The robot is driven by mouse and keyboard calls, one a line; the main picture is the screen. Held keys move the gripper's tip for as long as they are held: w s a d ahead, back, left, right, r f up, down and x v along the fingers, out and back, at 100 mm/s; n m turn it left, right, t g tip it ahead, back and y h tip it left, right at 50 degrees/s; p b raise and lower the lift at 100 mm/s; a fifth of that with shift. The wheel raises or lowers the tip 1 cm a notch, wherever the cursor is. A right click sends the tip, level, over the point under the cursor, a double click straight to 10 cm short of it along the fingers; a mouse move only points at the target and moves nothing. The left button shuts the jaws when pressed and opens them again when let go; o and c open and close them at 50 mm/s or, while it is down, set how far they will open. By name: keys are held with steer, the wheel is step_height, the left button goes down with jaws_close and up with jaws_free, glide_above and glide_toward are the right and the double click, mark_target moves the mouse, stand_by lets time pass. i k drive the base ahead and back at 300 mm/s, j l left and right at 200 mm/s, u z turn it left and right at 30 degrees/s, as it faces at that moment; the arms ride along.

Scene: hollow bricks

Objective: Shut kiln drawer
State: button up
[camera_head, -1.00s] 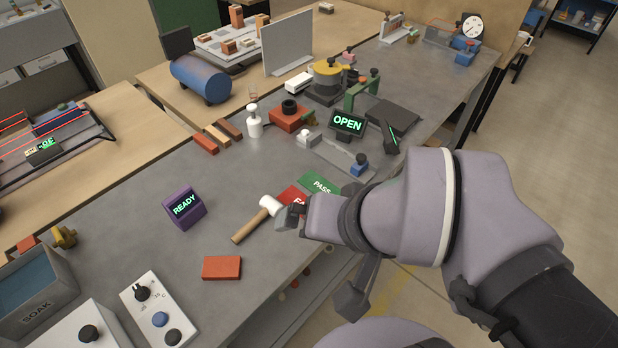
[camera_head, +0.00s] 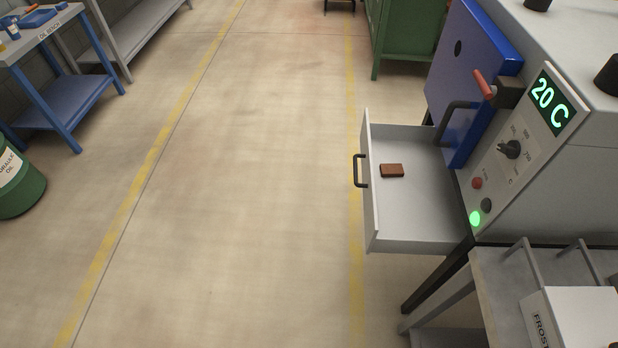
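The kiln drawer (camera_head: 425,222) is pulled out to the left from under the kiln. It is a light grey open tray with a black bar handle (camera_head: 360,171) on its front panel. One brown brick (camera_head: 391,170) lies on the drawer floor. The kiln (camera_head: 555,150) stands at the right, with a display reading 20 C, a knob and a lit green lamp. Its blue door (camera_head: 468,75) stands swung open above the drawer's back part. My gripper and arm are not in view.
A grey rack (camera_head: 500,300) with a white box stands below the kiln, near the drawer's right side. A green cabinet (camera_head: 405,35) is behind. A blue oil bench (camera_head: 65,75) and green drum (camera_head: 20,185) are at the left. The floor left of the drawer is clear.

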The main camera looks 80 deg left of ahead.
mark_target(418, 211)
steer(key=u, duration=2.3)
steer(key=i+j+z, duration=0.25)
steer(key=j, duration=0.4)
steer(key=i+j+z, duration=0.15)
steer(key=i+j, duration=0.1)
steer(key=j, duration=0.1)
